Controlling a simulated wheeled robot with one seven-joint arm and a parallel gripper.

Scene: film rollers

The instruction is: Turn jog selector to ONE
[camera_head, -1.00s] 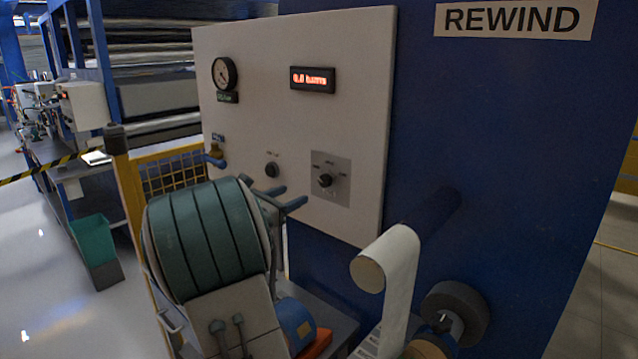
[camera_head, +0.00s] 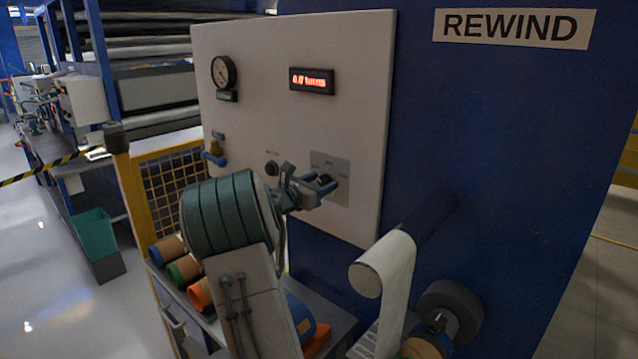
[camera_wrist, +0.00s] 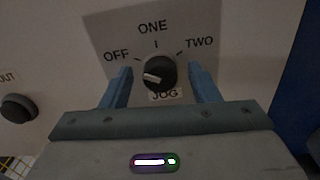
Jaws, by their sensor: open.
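The jog selector (camera_wrist: 160,73) is a round black knob with a white mark, on a grey plate (camera_wrist: 100,30) lettered OFF, ONE, TWO and JOG. ONE is at the top, OFF at the left, TWO at the right. The white mark lies on the knob's left side, nearer OFF than ONE. My gripper (camera_wrist: 160,72) is open, with one blue finger left of the knob and one right of it, gaps showing on both sides. In the head view my gripper (camera_head: 328,188) is at the selector plate (camera_head: 342,168) and partly hides the knob.
A second black knob (camera_head: 271,169) is left of the plate on the white panel (camera_head: 270,110). A gauge (camera_head: 223,73), a red display (camera_head: 312,80) and a blue-handled valve (camera_head: 214,154) are also there. A white roll (camera_head: 385,280) sticks out at the lower right.

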